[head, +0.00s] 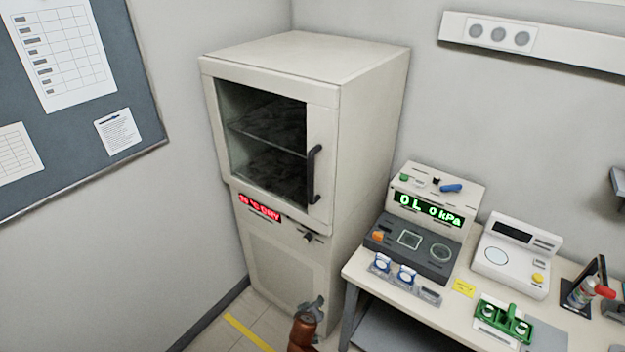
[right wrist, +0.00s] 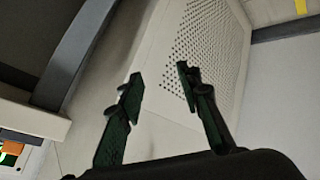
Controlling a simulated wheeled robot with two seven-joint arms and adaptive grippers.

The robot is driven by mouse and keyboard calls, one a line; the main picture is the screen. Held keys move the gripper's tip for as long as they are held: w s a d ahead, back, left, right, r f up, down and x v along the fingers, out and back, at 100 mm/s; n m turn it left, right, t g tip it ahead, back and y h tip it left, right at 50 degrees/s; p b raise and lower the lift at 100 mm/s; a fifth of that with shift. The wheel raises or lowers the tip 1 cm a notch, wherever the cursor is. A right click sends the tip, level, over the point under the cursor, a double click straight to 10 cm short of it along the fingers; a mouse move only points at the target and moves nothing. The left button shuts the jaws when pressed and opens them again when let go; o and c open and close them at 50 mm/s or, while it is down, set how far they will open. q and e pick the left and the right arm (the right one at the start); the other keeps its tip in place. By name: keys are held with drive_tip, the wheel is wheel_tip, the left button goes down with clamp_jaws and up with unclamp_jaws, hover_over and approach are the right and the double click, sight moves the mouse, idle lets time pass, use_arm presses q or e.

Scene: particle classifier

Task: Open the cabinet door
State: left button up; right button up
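The cabinet (head: 365,130) is a tall cream unit in the room's corner. Its upper door (head: 322,130) has a dark glass window and looks closed. A black vertical handle (head: 312,175) sits on the door's right side. My right gripper (head: 314,306) is low in front of the cabinet's lower part, well below the handle and not touching it. In the right wrist view its two fingers (right wrist: 158,78) are spread with nothing between them, facing the cabinet's perforated lower panel (right wrist: 208,55). The handle is not in that view. My left gripper is out of view.
A table (head: 362,270) stands right of the cabinet, with a pressure device (head: 425,235), a white scale (head: 515,257) and a green holder (head: 503,322) on it. A red display (head: 259,208) and small knob sit below the door. Space before the door looks clear.

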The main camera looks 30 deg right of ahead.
sight(310, 181)
drive_tip(key=w+r+m+t+h+p, duration=0.1)
drive_tip(key=w+r+m, duration=0.15)
drive_tip(key=r, duration=0.85)
drive_tip(key=w+r+m+t+h+p, duration=0.15)
drive_tip(key=w+r, duration=0.25)
drive_tip(key=r, duration=0.6)
drive_tip(key=w+r+m+h, duration=0.1)
drive_tip(key=w+r+h, duration=0.15)
drive_tip(key=r, duration=0.85)
drive_tip(key=r+m+h+p, duration=0.1)
drive_tip(key=r+m, duration=0.1)
drive_tip(key=r, duration=0.5)
drive_tip(key=s+r+m+h, duration=0.1)
drive_tip(key=r+m, duration=0.1)
drive_tip(key=r, duration=0.5)
drive_tip(key=s+r+m+h+p, duration=0.1)
drive_tip(key=r, duration=0.6)
drive_tip(key=shift+s+a+r+m+h+p, duration=0.1)
drive_tip(key=shift+a+r+m+h+p, duration=0.05)
drive_tip(key=shift+r+m+h+p, duration=0.2)
drive_tip(key=p+x, duration=0.1)
drive_tip(key=x, duration=0.6)
drive_tip(key=shift+a+f, duration=0.1)
drive_tip(key=shift+f, duration=0.1)
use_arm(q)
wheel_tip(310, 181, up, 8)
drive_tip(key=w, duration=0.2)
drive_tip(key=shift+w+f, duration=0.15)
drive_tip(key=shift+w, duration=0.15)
